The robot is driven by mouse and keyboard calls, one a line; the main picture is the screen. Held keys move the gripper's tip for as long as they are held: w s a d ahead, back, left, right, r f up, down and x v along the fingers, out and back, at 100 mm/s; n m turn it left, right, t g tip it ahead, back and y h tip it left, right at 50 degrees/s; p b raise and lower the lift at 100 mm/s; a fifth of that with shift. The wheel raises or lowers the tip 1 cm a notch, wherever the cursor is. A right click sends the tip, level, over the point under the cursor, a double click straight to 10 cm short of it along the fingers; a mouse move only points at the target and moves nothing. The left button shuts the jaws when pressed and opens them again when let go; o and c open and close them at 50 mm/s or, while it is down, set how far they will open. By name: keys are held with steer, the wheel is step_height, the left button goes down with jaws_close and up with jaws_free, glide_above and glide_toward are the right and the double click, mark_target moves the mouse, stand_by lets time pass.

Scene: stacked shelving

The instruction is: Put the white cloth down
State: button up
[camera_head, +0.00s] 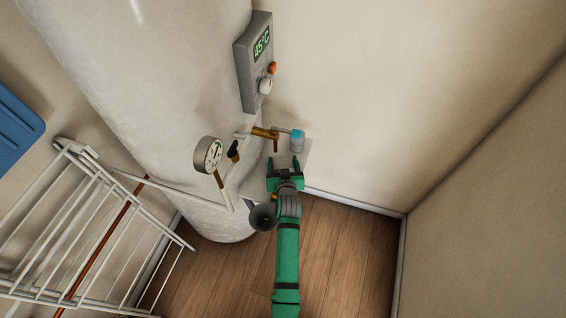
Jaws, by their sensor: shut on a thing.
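My gripper (283,162), green with dark fingers, is at the middle of the view, in front of the white tank's lower right side. A pale, flat, roughly square white cloth (304,153) shows at and around the fingers, spreading to both sides of them. My gripper is shut on it. The fingers and wrist hide part of the cloth. I cannot tell whether its edge touches the tank or the pipe fittings.
A white tank (140,75) bears a grey control box (256,62), a round gauge (208,155) and a brass valve (265,133) with a blue-capped fitting (297,140). A white wire rack (80,235) stands left. Wooden floor (345,250) is clear at lower right, bounded by walls.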

steer(key=shift+f, duration=0.1)
steer(key=o, duration=1.1)
steer(key=shift+c, duration=0.2)
